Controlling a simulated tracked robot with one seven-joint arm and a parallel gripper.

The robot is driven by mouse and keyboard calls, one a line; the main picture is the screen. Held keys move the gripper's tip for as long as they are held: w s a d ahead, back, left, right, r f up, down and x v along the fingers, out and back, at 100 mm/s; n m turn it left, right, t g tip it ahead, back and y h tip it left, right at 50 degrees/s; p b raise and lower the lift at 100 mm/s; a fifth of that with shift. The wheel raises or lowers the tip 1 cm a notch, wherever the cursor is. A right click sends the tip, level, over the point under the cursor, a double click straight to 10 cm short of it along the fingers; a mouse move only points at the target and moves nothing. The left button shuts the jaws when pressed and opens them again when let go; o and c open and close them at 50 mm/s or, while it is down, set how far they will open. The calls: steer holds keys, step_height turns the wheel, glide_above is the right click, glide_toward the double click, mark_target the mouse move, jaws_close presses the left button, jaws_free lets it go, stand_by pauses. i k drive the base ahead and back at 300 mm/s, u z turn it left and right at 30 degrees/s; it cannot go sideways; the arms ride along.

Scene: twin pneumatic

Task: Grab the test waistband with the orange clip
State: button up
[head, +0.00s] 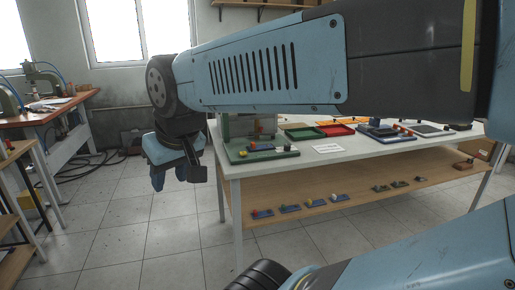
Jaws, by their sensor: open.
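My gripper (170,181) hangs at the end of my blue arm, fingers pointing down, left of the white table's near corner. It is open, and no object shows between its fingers. It is over the floor, apart from the tabletop. I cannot make out a test waistband or an orange clip for certain. A flat orange item (346,122) lies toward the back of the table, partly hidden by my arm. My arm covers much of the table's far side.
The white table (260,171) holds a green board (262,155) with small parts, a red tray (337,130), a green tray (303,133) and a white card (327,149). Several small blue blocks lie on its lower shelf (355,184).

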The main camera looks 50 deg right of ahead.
mark_target(253, 147)
steer(key=z, duration=0.55)
steer(key=i, duration=1)
